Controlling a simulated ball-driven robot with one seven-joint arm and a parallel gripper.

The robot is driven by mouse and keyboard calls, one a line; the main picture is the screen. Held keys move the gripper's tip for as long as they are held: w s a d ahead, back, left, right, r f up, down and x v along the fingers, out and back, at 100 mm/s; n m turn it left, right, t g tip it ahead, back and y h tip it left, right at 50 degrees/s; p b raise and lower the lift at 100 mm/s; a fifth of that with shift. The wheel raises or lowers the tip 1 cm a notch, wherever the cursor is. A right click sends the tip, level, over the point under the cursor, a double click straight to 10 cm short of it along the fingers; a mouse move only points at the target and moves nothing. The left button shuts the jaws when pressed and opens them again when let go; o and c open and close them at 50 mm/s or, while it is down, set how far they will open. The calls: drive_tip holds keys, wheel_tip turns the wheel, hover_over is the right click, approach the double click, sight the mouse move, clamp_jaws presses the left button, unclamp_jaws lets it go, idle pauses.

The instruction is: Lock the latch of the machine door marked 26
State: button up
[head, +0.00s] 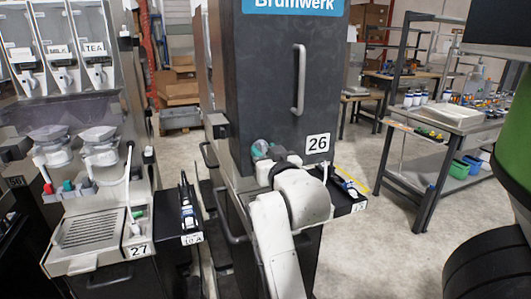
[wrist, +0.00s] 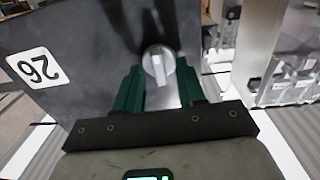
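The dark grey machine door (head: 262,85) marked 26 stands upright in the middle of the head view, with a vertical bar handle (head: 299,80). Its white label 26 (head: 318,143) also shows upside down in the wrist view (wrist: 37,67). The latch, a round silver knob with a raised grip bar (wrist: 157,63), is on the door's edge side in the wrist view. My gripper (wrist: 160,75) is open, its green fingers on either side of the knob; contact cannot be told. In the head view my arm mostly hides the gripper and latch.
Machine 27 (head: 140,250) with its drip tray stands at the left. A small black tray (head: 345,195) sticks out right of my arm. A workbench (head: 450,120) with bottles stands at the right. Floor between is clear.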

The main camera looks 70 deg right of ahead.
drive_tip(key=shift+c, duration=0.4)
clamp_jaws()
drive_tip(key=shift+r+n+p, duration=0.1)
drive_tip(key=shift+n+p, duration=0.3)
drive_tip(key=shift+p, duration=0.05)
drive_tip(key=shift+r+n+p, duration=0.1)
drive_tip(key=shift+n+p, duration=0.85)
drive_tip(key=shift+n, duration=0.05)
drive_tip(key=n+p, duration=0.4)
drive_tip(key=n, duration=0.1)
drive_tip(key=shift+w+a, duration=0.1)
drive_tip(key=n+p, duration=0.4)
drive_tip(key=n, duration=0.1)
drive_tip(key=shift+w, duration=0.1)
drive_tip(key=n+p, duration=0.1)
drive_tip(key=n, duration=0.1)
drive_tip(key=n+p, duration=0.2)
drive_tip(key=shift+a+f+n, duration=0.1)
drive_tip(key=shift+f+n, duration=0.25)
drive_tip(key=shift+n, duration=0.05)
drive_tip(key=shift+f, duration=0.1)
